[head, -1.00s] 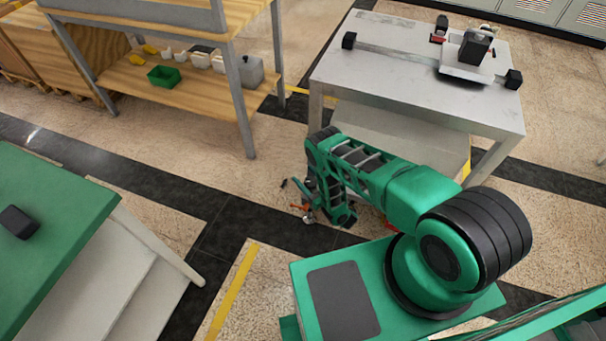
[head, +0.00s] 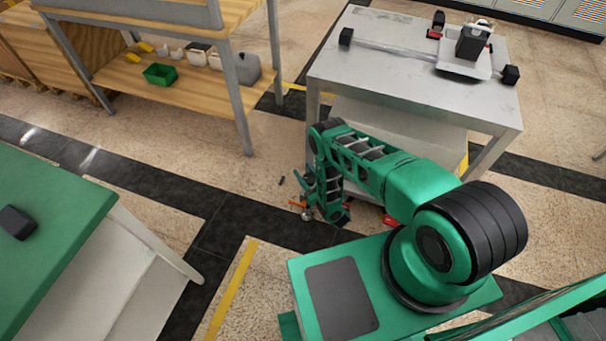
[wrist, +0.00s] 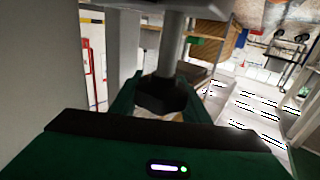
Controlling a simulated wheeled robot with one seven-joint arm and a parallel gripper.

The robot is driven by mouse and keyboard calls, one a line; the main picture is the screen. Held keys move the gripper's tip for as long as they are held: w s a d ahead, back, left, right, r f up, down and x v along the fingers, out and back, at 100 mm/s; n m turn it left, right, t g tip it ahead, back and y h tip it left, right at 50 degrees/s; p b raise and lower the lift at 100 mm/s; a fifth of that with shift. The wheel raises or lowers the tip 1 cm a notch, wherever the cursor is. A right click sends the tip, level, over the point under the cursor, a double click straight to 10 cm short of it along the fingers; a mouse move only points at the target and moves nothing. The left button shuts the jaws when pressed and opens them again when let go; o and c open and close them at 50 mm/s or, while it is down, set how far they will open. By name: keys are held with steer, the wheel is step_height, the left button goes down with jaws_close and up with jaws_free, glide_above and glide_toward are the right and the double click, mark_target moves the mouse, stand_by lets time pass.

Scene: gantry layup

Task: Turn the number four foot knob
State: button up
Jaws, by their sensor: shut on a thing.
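In the wrist view, a black foot knob (wrist: 163,95) sits at the end of a grey shaft (wrist: 174,42). My gripper (wrist: 160,108) is shut on the knob, with its green fingers on either side of it. A broad grey upright stands beside the shaft. In the head view, my arm reaches down to the floor by the front left of the grey metal table (head: 345,65). My gripper is low there, and the knob is hidden behind my arm. The knob's number cannot be read.
A wooden shelf bench (head: 190,82) with a green bin (head: 160,74) stands at the back left. A green-topped table (head: 60,215) is at the front left. A device (head: 472,45) sits on the grey table.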

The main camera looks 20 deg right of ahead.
steer(key=m+h, duration=0.1)
steer(key=h, duration=0.1)
steer(key=d+m+h, duration=0.1)
steer(key=m+h, duration=0.1)
steer(key=h, duration=0.1)
steer(key=shift+d+m+t+h, duration=0.15)
steer(key=shift+m+t+h, duration=0.15)
steer(key=shift+t, duration=0.1)
steer(key=shift+s+d+f+m+g+h, duration=0.1)
steer(key=shift+d+m+g+h, duration=0.15)
steer(key=shift+m+h, duration=0.9)
steer(key=shift+s+d+m+g+h, duration=0.2)
steer(key=shift+m+h, duration=0.45)
steer(key=shift+h, duration=0.9)
steer(key=shift+w+h, duration=0.1)
steer(key=shift+h, duration=0.2)
steer(key=o, duration=1)
steer(key=shift+o, duration=0.2)
steer(key=shift+d, duration=0.1)
